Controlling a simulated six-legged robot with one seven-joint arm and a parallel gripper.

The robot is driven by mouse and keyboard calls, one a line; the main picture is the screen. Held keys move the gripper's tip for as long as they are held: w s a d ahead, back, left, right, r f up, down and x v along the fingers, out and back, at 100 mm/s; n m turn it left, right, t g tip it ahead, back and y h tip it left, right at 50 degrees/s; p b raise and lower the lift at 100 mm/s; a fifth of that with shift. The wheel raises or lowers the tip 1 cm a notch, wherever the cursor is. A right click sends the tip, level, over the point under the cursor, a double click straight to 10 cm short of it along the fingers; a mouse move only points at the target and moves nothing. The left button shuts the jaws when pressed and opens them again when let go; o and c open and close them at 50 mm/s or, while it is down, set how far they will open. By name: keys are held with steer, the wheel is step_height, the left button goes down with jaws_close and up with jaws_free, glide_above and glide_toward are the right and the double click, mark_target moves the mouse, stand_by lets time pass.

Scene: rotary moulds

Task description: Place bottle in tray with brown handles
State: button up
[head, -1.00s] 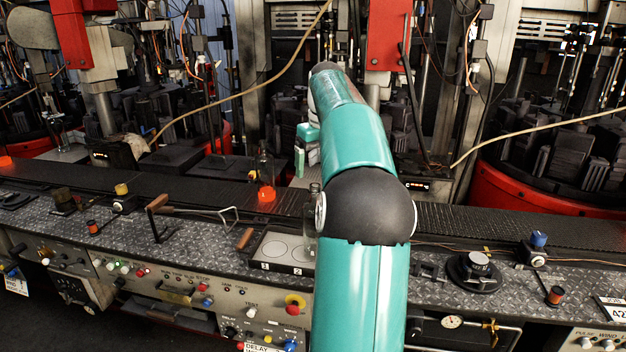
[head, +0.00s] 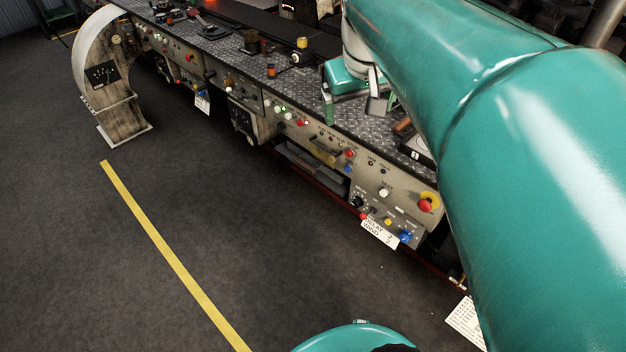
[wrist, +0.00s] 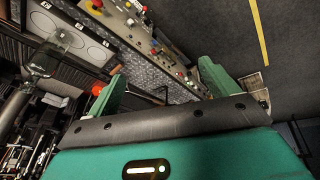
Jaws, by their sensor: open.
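My gripper (head: 350,98) is open and empty over the near part of the workbench in the head view. Its two spread fingers also show in the wrist view (wrist: 163,86). The tray (wrist: 97,39), a pale panel with ovals in a dark frame, lies at the upper left of the wrist view. A brown handle (wrist: 95,6) shows at its end. A clear glass bottle (wrist: 45,58) appears at the tray, but its outline is faint. An orange glowing spot (wrist: 97,88) shows beside the left finger; the body around it is unclear. In the head view, my arm hides most of the tray.
The bench front carries a control panel (head: 318,140) with buttons and knobs. A small post with a yellow cap (head: 302,50) and an orange spool (head: 271,71) stand on the bench. The dark floor with a yellow line (head: 170,250) is open at left.

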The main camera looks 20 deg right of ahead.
steer(key=s+a+f+n+t+y, duration=0.1)
steer(key=s+a+f+y, duration=0.1)
steer(key=s+a+f, duration=0.7)
steer(key=shift+s+a+f+t, duration=0.2)
steer(key=shift+s+a+t, duration=0.2)
steer(key=shift+s+a, duration=0.55)
steer(key=shift+w+a, duration=0.15)
steer(key=shift+w, duration=0.05)
